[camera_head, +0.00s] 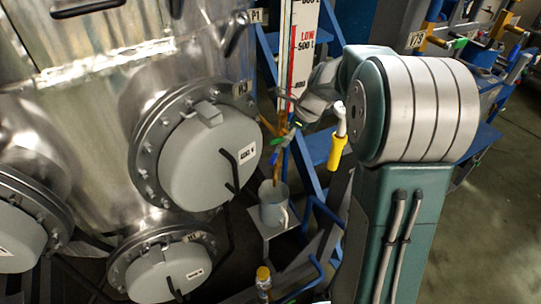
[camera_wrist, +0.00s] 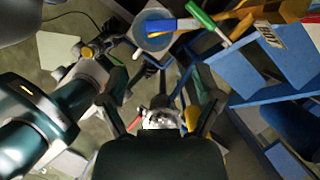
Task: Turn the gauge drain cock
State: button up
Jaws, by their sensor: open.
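The level gauge (camera_head: 302,45), with a red-marked scale, stands right of the steel tank. Small cocks with a blue lever (camera_head: 279,140) and a green lever (camera_head: 274,158) sit at its lower end. I cannot tell which lever is the drain cock's. My gripper (camera_wrist: 160,85) is open, its two dark fingers apart, with the levers beyond the fingertips. In the head view my arm partly hides the gripper near the gauge.
A beaker (camera_head: 273,207) stands on a small plate under the gauge's lower end. Rounded grey manhole covers (camera_head: 190,165) bulge from the tank at left. Blue frame posts (camera_head: 309,170) stand behind the gauge. A blue bench (camera_wrist: 265,85) is at right in the wrist view.

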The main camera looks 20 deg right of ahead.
aim_at(273, 158)
jog(key=x, duration=1)
jog(key=shift+s, duration=0.1)
jog(key=c, duration=1.1)
